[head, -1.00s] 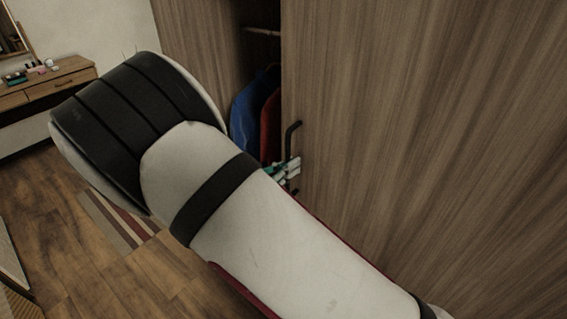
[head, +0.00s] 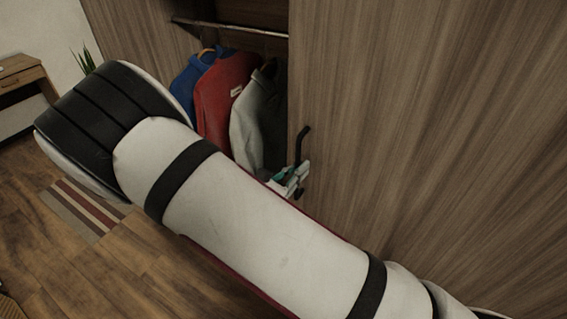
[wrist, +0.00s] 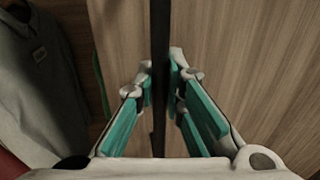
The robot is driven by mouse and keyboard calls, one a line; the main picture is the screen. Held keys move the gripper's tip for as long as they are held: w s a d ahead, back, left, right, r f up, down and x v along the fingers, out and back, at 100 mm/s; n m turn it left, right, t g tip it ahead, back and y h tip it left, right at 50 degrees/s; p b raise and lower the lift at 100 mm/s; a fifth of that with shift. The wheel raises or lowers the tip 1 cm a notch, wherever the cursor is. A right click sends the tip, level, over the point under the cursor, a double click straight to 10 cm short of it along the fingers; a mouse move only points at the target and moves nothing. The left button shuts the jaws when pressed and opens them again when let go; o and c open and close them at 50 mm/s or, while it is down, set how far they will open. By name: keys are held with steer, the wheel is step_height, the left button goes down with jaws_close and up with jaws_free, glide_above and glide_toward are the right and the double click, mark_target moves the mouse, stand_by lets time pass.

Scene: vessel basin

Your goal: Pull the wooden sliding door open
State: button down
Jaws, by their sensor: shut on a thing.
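The wooden sliding door (head: 430,120) fills the right side of the head view, and its left edge borders the wardrobe opening. A dark bar handle (head: 303,142) stands upright near that edge. My gripper (head: 291,180) is at the lower part of the handle, partly hidden behind my arm. In the wrist view the handle (wrist: 160,60) runs between the fingers of my gripper (wrist: 160,85), which are shut on it from both sides. The door (wrist: 240,50) lies behind them.
Inside the opening, blue (head: 186,85), red (head: 222,95) and grey (head: 250,120) garments hang from a rail (head: 235,27). A striped rug (head: 85,208) lies on the wooden floor at left. A wooden desk (head: 22,80) stands at the far left.

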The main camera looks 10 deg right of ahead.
steer(key=shift+s+d, duration=0.35)
steer(key=shift+d, duration=0.05)
steer(key=c, duration=1.7)
jaws_free()
steer(key=shift+o, duration=0.2)
steer(key=shift+s, duration=0.1)
steer(key=v, duration=1.2)
